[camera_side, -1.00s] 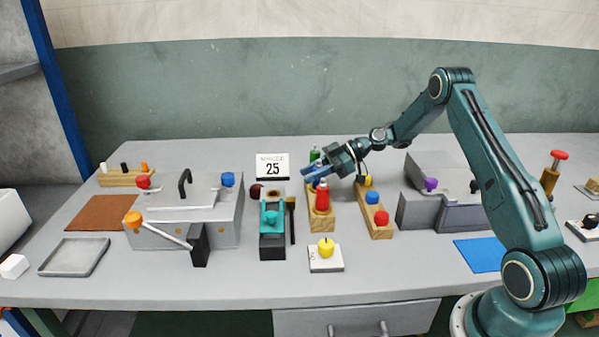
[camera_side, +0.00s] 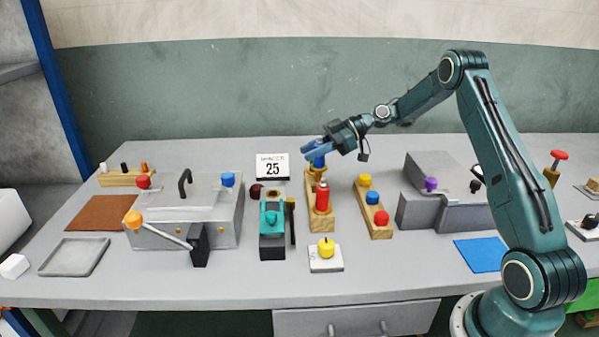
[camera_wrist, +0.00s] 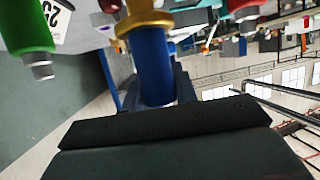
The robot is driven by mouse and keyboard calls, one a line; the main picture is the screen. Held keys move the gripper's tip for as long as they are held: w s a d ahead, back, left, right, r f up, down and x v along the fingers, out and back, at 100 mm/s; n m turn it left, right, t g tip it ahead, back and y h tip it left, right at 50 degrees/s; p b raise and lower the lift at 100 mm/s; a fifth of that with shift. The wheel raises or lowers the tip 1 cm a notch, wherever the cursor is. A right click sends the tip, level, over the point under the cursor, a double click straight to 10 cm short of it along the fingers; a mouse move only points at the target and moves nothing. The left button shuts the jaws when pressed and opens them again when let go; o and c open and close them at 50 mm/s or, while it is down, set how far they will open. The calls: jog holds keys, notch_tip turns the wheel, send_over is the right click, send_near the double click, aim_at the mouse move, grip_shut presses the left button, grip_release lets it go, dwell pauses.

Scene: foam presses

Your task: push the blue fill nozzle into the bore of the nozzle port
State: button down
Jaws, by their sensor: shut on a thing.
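My gripper (camera_side: 312,153) is shut on the blue fill nozzle (camera_side: 319,163) and holds it roughly upright above the back end of a wooden rack (camera_side: 331,227). In the wrist view the blue nozzle (camera_wrist: 152,65) stands out from the dark gripper, with a brass collar (camera_wrist: 145,22) around it. A red nozzle (camera_side: 322,197) stands in the same rack, in front of my gripper. A green nozzle (camera_wrist: 28,30) shows at the left of the wrist view. I cannot make out which fixture is the nozzle port, nor its bore.
A teal-and-black fixture (camera_side: 272,240) stands left of the rack, and a grey press (camera_side: 215,210) farther left. A second rack (camera_side: 381,232) holds yellow, blue and red pegs to the right. A yellow knob piece (camera_side: 326,249) is in front. Another grey press (camera_side: 418,210) stands farther right.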

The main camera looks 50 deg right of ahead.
aim_at(312, 166)
jog(key=shift+r, duration=1.65)
jog(key=w+a+r, duration=0.1)
jog(key=w+a, duration=0.6)
jog(key=a, duration=0.3)
jog(key=shift+w, duration=0.4)
jog(key=shift+f, duration=0.25)
jog(key=shift+f, duration=2.65)
jog(key=shift+f, duration=2.6)
